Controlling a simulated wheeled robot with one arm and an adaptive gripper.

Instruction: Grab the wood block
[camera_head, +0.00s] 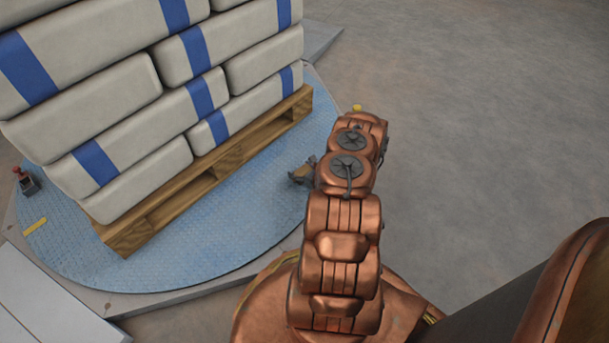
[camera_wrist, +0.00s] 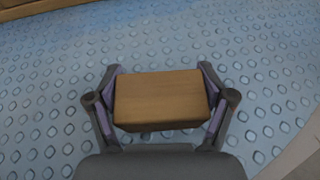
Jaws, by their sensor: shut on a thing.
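The wood block (camera_wrist: 161,99) is a plain brown rectangular block in the middle of the wrist view. My gripper (camera_wrist: 160,95) has a finger pressed against each short end of it and is shut on it. Blue studded plate shows around the block; I cannot tell whether the block touches it. In the head view my gripper (camera_head: 302,171) is small and partly hidden behind my copper arm, beside the pallet, over the blue plate. I cannot make out the block clearly there.
A wooden pallet (camera_head: 208,178) stacked with grey sacks (camera_head: 115,104) with blue bands stands on the round blue plate (camera_head: 215,240). A small device with a red knob (camera_head: 26,181) sits at the plate's left edge. Bare concrete floor (camera_head: 480,120) lies to the right.

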